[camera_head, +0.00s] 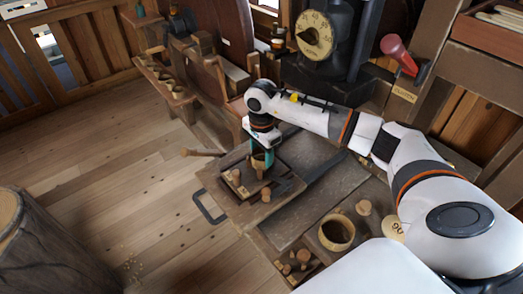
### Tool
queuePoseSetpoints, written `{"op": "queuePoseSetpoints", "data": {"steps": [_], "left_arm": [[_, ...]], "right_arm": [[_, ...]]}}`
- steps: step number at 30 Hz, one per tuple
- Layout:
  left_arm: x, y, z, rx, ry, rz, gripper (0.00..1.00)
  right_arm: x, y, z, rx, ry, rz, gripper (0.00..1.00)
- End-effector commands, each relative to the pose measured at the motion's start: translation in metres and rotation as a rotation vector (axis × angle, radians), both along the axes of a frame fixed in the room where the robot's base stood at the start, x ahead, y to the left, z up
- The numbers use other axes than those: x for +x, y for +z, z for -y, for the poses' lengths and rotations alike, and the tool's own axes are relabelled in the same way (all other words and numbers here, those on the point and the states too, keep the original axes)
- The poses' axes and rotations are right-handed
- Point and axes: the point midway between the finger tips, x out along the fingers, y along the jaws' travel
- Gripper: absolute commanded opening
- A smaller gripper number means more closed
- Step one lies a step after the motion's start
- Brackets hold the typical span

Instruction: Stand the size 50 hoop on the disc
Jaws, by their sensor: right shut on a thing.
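My right gripper (263,161) points down over a dark wooden tray (238,182) on the bench and is shut on a small wooden piece (257,161) that looks like a hoop. The fingers hide part of it, and its size mark cannot be read. A pale wooden disc (396,230) with dark figures lies at the right, partly behind my right arm; I cannot tell its figures surely. A larger round wooden ring or bowl (336,233) stands left of it. My left gripper is out of view.
Small turned pieces lie in the tray, and several more fill a box (298,266) at the front. A loose spool (363,207) stands near the ring. A machine with a numbered dial (314,35) rises behind. The grey bench top (325,185) is partly clear.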

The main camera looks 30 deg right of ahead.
Motion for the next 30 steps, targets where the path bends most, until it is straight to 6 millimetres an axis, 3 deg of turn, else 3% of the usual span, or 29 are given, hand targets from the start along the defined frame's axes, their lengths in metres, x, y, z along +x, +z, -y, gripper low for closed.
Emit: {"op": "queuePoseSetpoints", "data": {"steps": [8, 9, 13, 25, 30], "left_arm": [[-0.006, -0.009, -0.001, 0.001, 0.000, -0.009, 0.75], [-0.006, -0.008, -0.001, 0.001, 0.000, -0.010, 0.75], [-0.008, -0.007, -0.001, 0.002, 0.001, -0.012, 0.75], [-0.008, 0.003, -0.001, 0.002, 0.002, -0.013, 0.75], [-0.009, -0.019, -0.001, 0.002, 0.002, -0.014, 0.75]], "right_arm": [[0.000, -0.007, 0.000, 0.000, 0.001, 0.000, 0.32], [0.000, -0.005, 0.000, 0.000, 0.000, 0.001, 0.56], [0.000, -0.005, 0.000, 0.000, 0.000, 0.000, 0.74], [0.000, 0.004, 0.000, 0.001, 0.000, 0.000, 0.74], [0.002, 0.030, 0.000, 0.000, 0.002, 0.008, 0.74]]}}
